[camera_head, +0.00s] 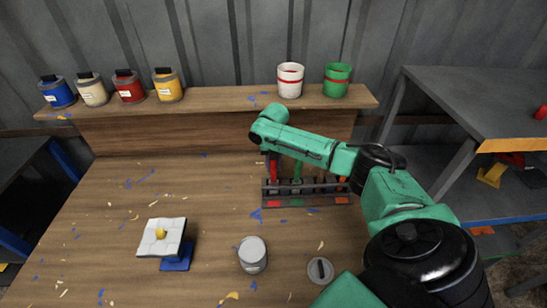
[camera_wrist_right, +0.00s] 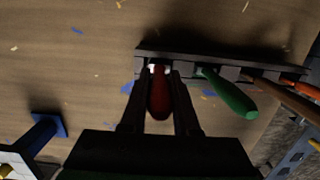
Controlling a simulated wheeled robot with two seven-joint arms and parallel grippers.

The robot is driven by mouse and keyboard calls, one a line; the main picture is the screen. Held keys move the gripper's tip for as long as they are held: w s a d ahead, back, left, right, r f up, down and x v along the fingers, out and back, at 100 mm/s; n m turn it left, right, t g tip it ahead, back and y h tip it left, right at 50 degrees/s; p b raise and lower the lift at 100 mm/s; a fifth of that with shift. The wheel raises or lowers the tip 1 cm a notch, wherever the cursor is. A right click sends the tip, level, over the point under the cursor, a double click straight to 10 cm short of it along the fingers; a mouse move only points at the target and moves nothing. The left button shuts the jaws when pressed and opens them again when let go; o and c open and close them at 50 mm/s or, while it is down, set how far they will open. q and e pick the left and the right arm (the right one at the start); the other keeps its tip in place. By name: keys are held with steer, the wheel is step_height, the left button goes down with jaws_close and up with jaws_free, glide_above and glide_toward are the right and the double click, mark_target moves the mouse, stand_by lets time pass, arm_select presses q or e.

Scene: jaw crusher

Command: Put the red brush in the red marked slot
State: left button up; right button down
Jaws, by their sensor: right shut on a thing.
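The red brush (camera_wrist_right: 160,98) is between the fingers of my right gripper (camera_wrist_right: 161,76) in the wrist view, and the fingers are shut on it. It stands at the left end of the dark rack (camera_wrist_right: 190,57), with a white part showing at the rack's edge. In the head view the red brush (camera_head: 274,166) is below my right wrist, above the red mark (camera_head: 273,203) at the left of the rack (camera_head: 325,200). I cannot tell how deep it sits in the slot. My left gripper is not in view.
A green brush (camera_wrist_right: 230,94) stands in the rack right beside the red one, with more handles further right. A grey can (camera_head: 252,255), a round lid (camera_head: 320,269) and a white pad (camera_head: 162,237) lie in front. Paint pots line the back shelf (camera_head: 225,106).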

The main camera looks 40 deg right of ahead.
steer(key=shift+w+f, duration=0.15)
steer(key=shift+f, duration=0.25)
steer(key=c, duration=0.7)
jaws_free()
steer(key=shift+o, duration=0.2)
steer(key=r, duration=0.4)
steer(key=r+b, duration=0.1)
steer(key=r, duration=0.3)
steer(key=s+a+r+b, duration=0.1)
steer(key=r, duration=0.3)
steer(key=shift+s+r, duration=0.1)
steer(key=shift+r, duration=0.05)
steer(key=shift+d, duration=0.1)
